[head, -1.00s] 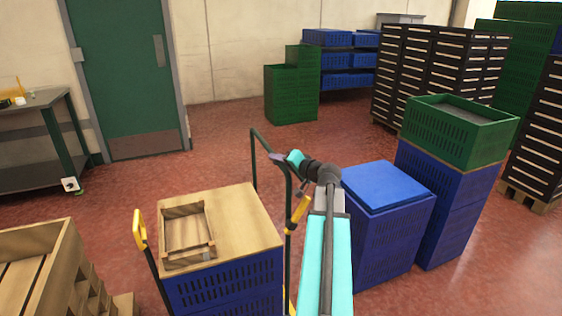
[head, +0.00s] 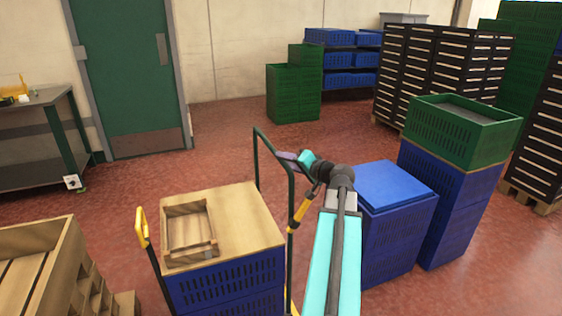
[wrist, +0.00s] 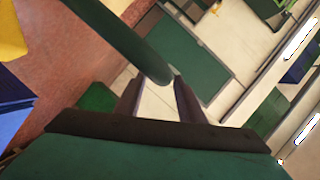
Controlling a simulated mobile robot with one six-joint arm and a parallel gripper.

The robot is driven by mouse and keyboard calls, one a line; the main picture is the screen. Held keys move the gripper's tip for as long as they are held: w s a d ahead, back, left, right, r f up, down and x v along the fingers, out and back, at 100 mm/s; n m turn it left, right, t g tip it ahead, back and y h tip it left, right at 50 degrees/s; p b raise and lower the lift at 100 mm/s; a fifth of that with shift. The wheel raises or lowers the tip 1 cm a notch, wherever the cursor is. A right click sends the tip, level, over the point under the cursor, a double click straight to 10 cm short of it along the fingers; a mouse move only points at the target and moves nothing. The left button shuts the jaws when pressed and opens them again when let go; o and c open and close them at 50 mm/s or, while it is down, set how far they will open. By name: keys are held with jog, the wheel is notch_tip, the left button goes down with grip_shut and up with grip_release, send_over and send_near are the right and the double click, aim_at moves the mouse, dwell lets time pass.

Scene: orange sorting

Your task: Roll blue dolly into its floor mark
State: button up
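A dark push handle (head: 256,158) stands upright behind a stack of blue crates (head: 222,285) with a wooden top. Any dolly deck under the crates is hidden, and its colour cannot be told. My gripper (head: 287,157) is at the handle's top bar, near its right corner. In the wrist view, the gripper's two dark fingers (wrist: 158,92) are apart, with the dark green bar (wrist: 125,40) running down to their tips. I cannot tell whether the bar touches them. No floor mark can be made out.
A yellow handle (head: 141,228) stands left of the crates. Blue and green crate stacks (head: 395,235) stand close on the right. Wooden crates (head: 40,262) stand at the lower left. A bench (head: 40,120) is at the far left. Red floor (head: 190,165) is open toward the green door (head: 125,75).

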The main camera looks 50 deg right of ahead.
jog(key=v, duration=0.9)
jog(key=shift+s, duration=0.4)
jog(key=shift+s+a, duration=0.1)
